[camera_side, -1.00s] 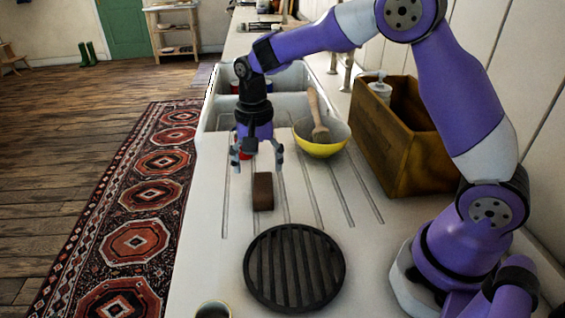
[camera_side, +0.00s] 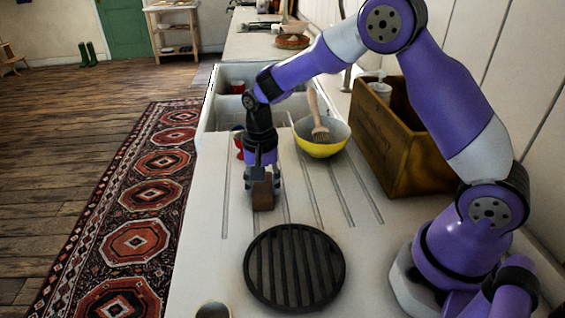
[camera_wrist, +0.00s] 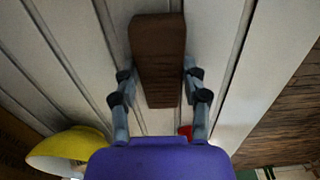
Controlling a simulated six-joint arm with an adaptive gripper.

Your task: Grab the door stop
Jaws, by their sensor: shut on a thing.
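The door stop (camera_side: 262,197) is a dark brown wooden block on the grooved white drainboard, in front of the sink. My gripper (camera_side: 262,187) points down over it, with its fingers on either side of the block, and is shut on it. In the wrist view the door stop (camera_wrist: 158,55) lies between the two fingertips of my gripper (camera_wrist: 158,85), and its far end extends past them. The block appears to rest on the drainboard. In the side view its upper part is partly hidden by the fingers.
A round black ribbed trivet (camera_side: 293,268) lies nearer the camera. A yellow bowl (camera_side: 320,149) with a wooden brush (camera_side: 317,115) stands behind to the right, beside a wooden crate (camera_side: 385,140). A red object (camera_side: 239,143) is behind my gripper. The sink (camera_side: 222,108) lies beyond.

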